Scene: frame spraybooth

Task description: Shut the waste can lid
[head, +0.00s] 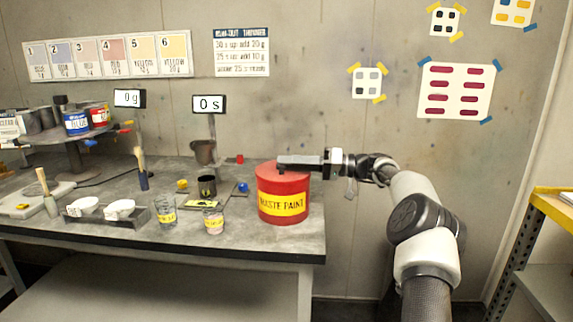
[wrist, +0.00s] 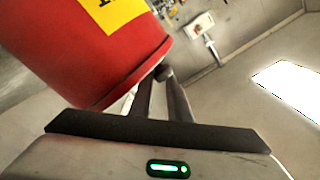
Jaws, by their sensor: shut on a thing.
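The red waste can (head: 283,196), with a yellow "WASTE PAINT" label, stands upright near the right end of the bench. Its red top looks flat and level; whether the lid is fully seated I cannot tell. My gripper (head: 284,163) reaches in from the right over the can's top. In the wrist view the can (wrist: 85,50) fills the upper left, tilted by the camera. There my gripper (wrist: 164,76) has its fingers close together at the can's rim, shut on a small dark piece that looks like the lid's handle. The fingers partly hide it.
Left of the can on the bench (head: 185,235) are a dark cup (head: 207,186), a blue piece (head: 242,188), two labelled glass jars (head: 213,221) and a display stand (head: 209,104). A shelf (head: 555,205) stands at far right.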

